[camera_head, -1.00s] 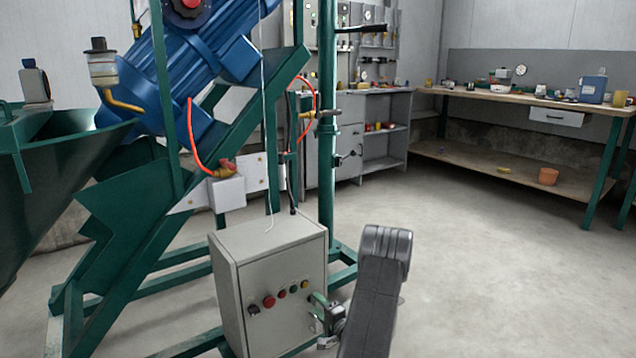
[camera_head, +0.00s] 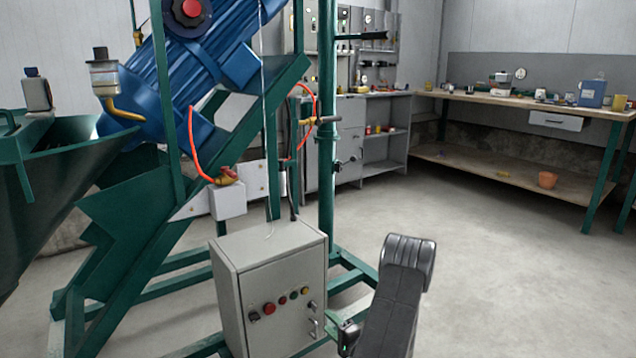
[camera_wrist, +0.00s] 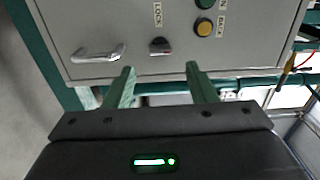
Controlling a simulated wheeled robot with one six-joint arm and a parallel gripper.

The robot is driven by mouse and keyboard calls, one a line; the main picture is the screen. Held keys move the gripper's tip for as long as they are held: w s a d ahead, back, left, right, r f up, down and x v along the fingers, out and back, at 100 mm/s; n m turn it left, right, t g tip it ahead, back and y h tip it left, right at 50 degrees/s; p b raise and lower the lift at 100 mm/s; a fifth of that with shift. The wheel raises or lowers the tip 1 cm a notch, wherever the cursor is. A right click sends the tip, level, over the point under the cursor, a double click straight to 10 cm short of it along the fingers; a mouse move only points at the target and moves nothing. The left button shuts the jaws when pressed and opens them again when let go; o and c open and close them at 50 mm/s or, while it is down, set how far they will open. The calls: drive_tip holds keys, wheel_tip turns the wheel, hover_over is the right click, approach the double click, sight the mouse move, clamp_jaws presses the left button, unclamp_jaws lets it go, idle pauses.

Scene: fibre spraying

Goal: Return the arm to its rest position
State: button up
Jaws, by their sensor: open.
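My gripper (camera_wrist: 160,82) is open in the wrist view. Its two green fingers stand apart with nothing between them. They point at the lower part of the grey control box (camera_wrist: 185,52). A metal handle (camera_wrist: 98,53), a dark lock knob (camera_wrist: 160,46) and a yellow button (camera_wrist: 203,29) show on the box's front. In the head view the control box (camera_head: 238,312) stands low at the centre, and my dark arm (camera_head: 395,310) rises at its right.
The green machine frame (camera_head: 327,180) with a blue motor (camera_head: 175,75) stands at the left and behind the box. A workbench (camera_head: 520,101) with several items is at the back right. The floor (camera_head: 500,270) to the right is clear.

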drive_tip(key=p+v, duration=0.2)
drive_tip(key=v, duration=0.5)
drive_tip(key=b+x, duration=0.4)
drive_tip(key=x, duration=1)
drive_tip(key=shift+w+a+f+b, duration=0.1)
drive_tip(key=shift+w+a+b, duration=0.1)
drive_tip(key=shift+b, duration=0.2)
drive_tip(key=shift+s+d+m+p, duration=0.6)
drive_tip(key=shift+m+p, duration=0.7)
drive_tip(key=shift+m, duration=1.05)
drive_tip(key=shift+s+d+m+p, duration=0.35)
drive_tip(key=shift+s+m+p, duration=0.65)
drive_tip(key=shift+m, duration=1.4)
drive_tip(key=shift+s+d+m+p, duration=0.5)
drive_tip(key=shift+m+p, duration=1.05)
drive_tip(key=shift+m, duration=0.8)
